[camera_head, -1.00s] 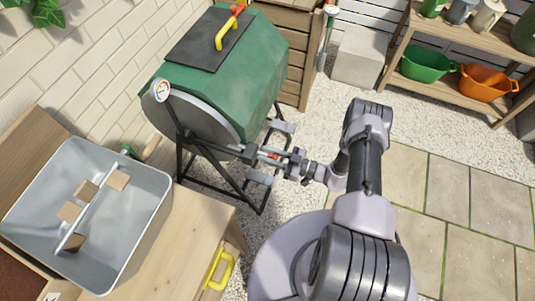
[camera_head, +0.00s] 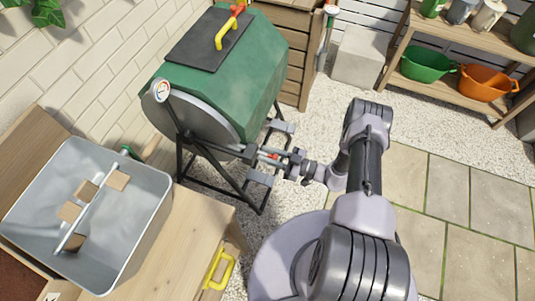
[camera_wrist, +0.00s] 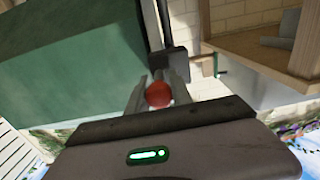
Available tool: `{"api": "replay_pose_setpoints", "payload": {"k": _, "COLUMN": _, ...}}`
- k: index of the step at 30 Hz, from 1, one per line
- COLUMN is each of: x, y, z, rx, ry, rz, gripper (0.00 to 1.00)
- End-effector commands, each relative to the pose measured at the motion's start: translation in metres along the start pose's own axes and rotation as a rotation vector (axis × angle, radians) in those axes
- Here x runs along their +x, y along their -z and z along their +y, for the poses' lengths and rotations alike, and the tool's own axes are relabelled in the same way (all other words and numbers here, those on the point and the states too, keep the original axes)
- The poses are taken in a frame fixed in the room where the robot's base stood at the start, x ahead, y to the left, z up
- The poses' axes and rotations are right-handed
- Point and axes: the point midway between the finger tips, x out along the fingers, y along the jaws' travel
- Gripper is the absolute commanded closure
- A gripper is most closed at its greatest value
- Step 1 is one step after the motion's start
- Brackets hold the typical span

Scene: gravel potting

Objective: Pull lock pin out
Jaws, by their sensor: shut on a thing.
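The lock pin shows as a round red knob (camera_wrist: 158,95) in the wrist view, and as a small red spot in the head view. It sits at a dark block on the black frame of the green tumbler drum (camera_head: 225,85). My gripper (camera_head: 268,156) reaches in from the right at the drum's lower right side. In the wrist view its two grey fingers lie on either side of the red knob, shut on it. The pin's shaft is hidden, so I cannot tell how deep it sits.
A grey metal tub (camera_head: 145,205) with small wooden blocks stands on a wooden bench (camera_head: 190,235) at the left. A yellow handle (camera_head: 218,268) is on the bench front. Shelves with a green bucket (camera_head: 428,64) and an orange bucket (camera_head: 486,80) stand at the back right. Paving is clear at the right.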

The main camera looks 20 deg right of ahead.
Motion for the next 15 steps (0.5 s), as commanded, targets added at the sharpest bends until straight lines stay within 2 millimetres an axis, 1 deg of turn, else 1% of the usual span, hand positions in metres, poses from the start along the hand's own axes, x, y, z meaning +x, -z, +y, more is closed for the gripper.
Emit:
{"api": "replay_pose_setpoints", "payload": {"k": 5, "x": 0.000, "y": -0.001, "z": -0.001, "rx": 0.001, "ry": 0.002, "rz": -0.001, "gripper": 1.00}}
{"api": "replay_pose_setpoints", "payload": {"k": 7, "x": -0.003, "y": -0.002, "z": -0.001, "rx": 0.001, "ry": 0.001, "rz": -0.001, "gripper": 1.00}}
{"api": "replay_pose_setpoints", "payload": {"k": 8, "x": -0.007, "y": -0.003, "z": 0.000, "rx": 0.001, "ry": 0.000, "rz": -0.001, "gripper": 1.00}}
{"api": "replay_pose_setpoints", "payload": {"k": 12, "x": -0.033, "y": -0.005, "z": 0.001, "rx": 0.001, "ry": -0.003, "rz": -0.001, "gripper": 1.00}}
{"api": "replay_pose_setpoints", "payload": {"k": 15, "x": -0.047, "y": -0.004, "z": 0.000, "rx": 0.001, "ry": -0.001, "rz": 0.000, "gripper": 1.00}}
